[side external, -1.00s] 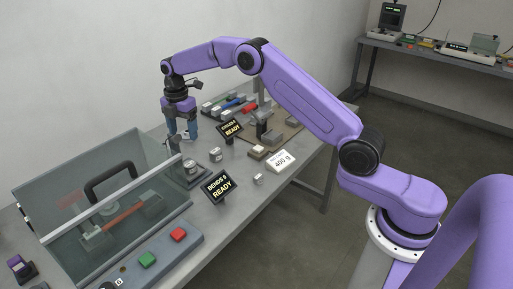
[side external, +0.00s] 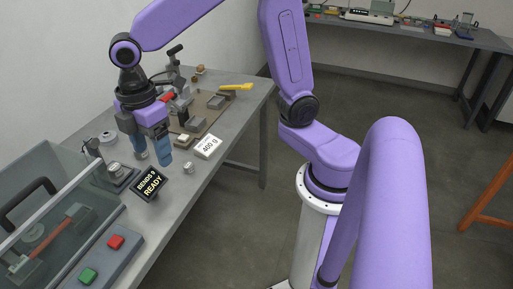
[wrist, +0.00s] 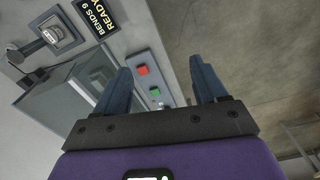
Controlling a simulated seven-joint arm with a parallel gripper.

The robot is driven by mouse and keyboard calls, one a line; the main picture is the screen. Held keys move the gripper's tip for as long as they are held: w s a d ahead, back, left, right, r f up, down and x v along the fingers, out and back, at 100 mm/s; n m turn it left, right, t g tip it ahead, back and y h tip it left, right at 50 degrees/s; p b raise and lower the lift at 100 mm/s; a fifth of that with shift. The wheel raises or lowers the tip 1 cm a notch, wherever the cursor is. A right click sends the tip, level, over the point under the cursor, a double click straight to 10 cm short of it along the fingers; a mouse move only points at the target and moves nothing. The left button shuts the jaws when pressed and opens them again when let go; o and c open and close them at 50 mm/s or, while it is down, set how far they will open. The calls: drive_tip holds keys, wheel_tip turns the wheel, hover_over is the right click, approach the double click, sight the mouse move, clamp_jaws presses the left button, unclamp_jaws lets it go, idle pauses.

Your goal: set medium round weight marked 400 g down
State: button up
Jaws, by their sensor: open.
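My gripper (side external: 152,158) is open over the bench, left of the white 400 g card (side external: 207,147). It also shows in the wrist view (wrist: 160,68), with its two blue fingers apart and nothing held between them. A small metal round weight (side external: 188,168) stands on the bench below the card. Another round weight (side external: 142,154) shows beside the left finger, partly hidden by it. A third round metal piece (side external: 115,170) sits on a dark stand at the left. Any marks on these weights are too small to read, so I cannot tell which is marked 400 g.
A black "BENDS 9 READY" sign (side external: 150,187) stands close below the gripper. A clear-walled enclosure (side external: 60,215) and a box with red and green buttons (side external: 103,262) occupy the near left. A brown board (side external: 205,118) with blocks lies behind the card. The bench edge is at right.

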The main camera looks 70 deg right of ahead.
drive_tip(key=s+d+f+m, duration=0.1)
drive_tip(key=s+d, duration=0.3)
drive_tip(key=s, duration=0.5)
drive_tip(key=s+d+f+m, duration=0.1)
drive_tip(key=s+d, duration=0.4)
drive_tip(key=s, duration=0.5)
drive_tip(key=shift+s+d+m, duration=0.15)
drive_tip(key=shift+s+m, duration=0.1)
drive_tip(key=shift+m, duration=0.35)
idle(0.7)
